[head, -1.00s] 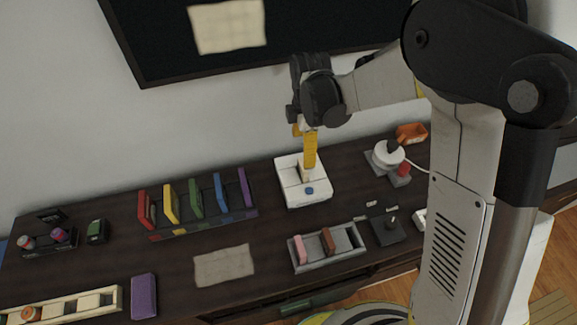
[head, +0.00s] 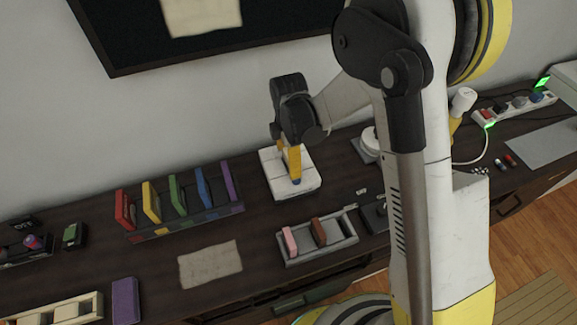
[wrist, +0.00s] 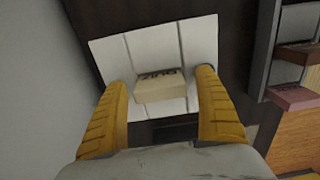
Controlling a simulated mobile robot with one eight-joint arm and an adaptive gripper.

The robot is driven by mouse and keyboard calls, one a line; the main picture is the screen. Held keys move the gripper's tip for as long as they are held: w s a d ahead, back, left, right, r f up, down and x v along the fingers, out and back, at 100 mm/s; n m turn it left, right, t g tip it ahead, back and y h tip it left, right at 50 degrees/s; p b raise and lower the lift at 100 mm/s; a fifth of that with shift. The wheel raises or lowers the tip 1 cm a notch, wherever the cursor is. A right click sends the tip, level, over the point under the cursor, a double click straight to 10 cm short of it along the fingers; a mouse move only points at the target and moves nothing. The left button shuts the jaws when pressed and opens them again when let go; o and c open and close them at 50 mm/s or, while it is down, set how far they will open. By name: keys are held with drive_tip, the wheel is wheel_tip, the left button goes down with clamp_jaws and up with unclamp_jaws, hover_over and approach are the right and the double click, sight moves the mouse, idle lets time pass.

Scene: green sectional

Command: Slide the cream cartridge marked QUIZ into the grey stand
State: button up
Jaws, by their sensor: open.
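The cream cartridge (wrist: 161,87) marked QUIZ stands in the white console, its lettered end up and upside down in the wrist view. My gripper (wrist: 162,80) is open, one yellow finger on each side of it, with gaps visible. In the head view my gripper (head: 290,172) is low over the white console (head: 309,183) and hides the cartridge. The grey stand (head: 346,239) is in front and to the right of the console, holding a pink cartridge (head: 289,241) and a brown cartridge (head: 318,232). Part of the stand (wrist: 264,45) shows in the wrist view.
A dark rack (head: 190,222) with several coloured cartridges stands left of the console. A beige cloth (head: 210,264) and a purple cartridge (head: 125,301) lie in front. A power strip (head: 515,106) is at far right. A black screen (head: 120,45) hangs on the wall behind.

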drive_tip(key=shift+c, duration=0.2)
drive_tip(key=c, duration=1.2)
drive_tip(key=shift+r, duration=0.1)
